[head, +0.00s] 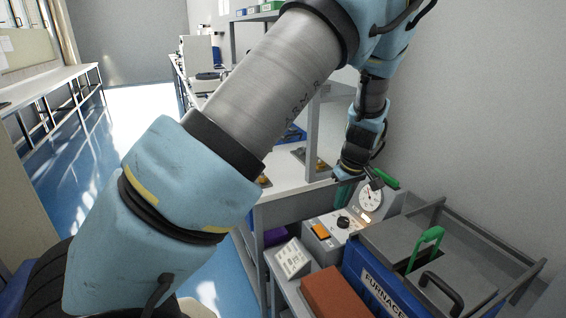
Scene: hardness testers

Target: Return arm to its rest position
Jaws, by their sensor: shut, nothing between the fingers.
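My arm, pale blue with a bare metal link, rises from the lower left and crosses the picture. Its far end bends down at the right, where my gripper (350,180) hangs beside the wall, above and just behind a grey hardness tester (328,231). The gripper is small here; it looks shut and empty. The tester has a round white dial (369,199), a dark knob and an orange button. A green piece (386,178) shows close to the gripper; I cannot tell whether they touch.
A blue and grey furnace (375,285) with a green handle stands at the lower right. A red-brown block (335,293) and a small white panel (292,258) lie beside it. A bench with shelves (290,178) runs behind my arm. Blue floor (75,150) is open at the left.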

